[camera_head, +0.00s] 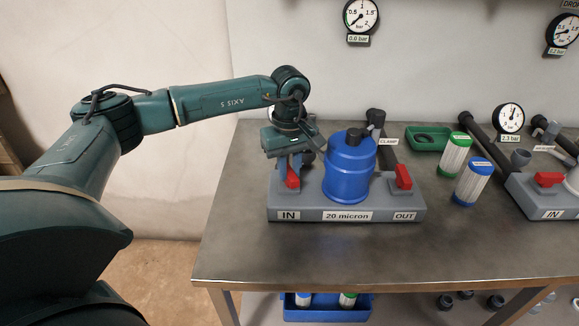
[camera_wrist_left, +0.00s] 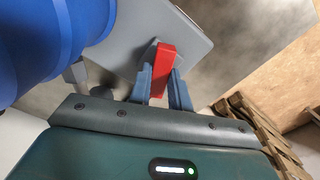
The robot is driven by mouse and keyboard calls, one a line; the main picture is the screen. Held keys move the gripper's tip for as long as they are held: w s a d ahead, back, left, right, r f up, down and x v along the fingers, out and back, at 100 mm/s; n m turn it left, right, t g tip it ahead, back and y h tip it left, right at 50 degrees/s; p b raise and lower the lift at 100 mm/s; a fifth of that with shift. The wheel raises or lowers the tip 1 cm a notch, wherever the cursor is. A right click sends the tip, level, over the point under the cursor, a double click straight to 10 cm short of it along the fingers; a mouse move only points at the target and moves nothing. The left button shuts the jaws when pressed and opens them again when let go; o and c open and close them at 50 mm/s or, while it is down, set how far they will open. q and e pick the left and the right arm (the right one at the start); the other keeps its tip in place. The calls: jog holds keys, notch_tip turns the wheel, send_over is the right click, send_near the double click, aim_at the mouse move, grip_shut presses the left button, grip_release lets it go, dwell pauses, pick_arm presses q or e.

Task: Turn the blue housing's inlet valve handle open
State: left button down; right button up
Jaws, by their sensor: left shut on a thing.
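The blue housing (camera_head: 349,168) stands upright on a grey base (camera_head: 345,204) labelled IN, 20 micron and OUT. Its red inlet valve handle (camera_head: 292,177) is at the IN end, below my left gripper (camera_head: 289,163). In the left wrist view the red handle (camera_wrist_left: 164,62) lies between the two blue-grey fingers of the left gripper (camera_wrist_left: 165,85), which is shut on it. The blue housing fills the left of that view (camera_wrist_left: 50,40). The red outlet handle (camera_head: 403,176) is at the OUT end. My right gripper is not in view.
A green-capped cartridge (camera_head: 455,155) and a blue-capped cartridge (camera_head: 472,182) stand right of the base. A green tray (camera_head: 427,138) lies behind them. A second grey base (camera_head: 545,198) is at the right. The front of the table (camera_head: 330,254) is clear. The wall gauge (camera_head: 361,15) is labelled 0.0 bar.

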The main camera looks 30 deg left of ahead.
aim_at(289, 172)
pick_arm(q)
jog(key=n, duration=0.6)
jog(key=shift+n, duration=0.3)
jog(key=n, duration=0.6)
jog(key=shift+n, duration=0.3)
jog(key=c, duration=1.3)
grip_release()
notch_tip(289, 172, up, 13)
jog(key=shift+r, duration=0.15)
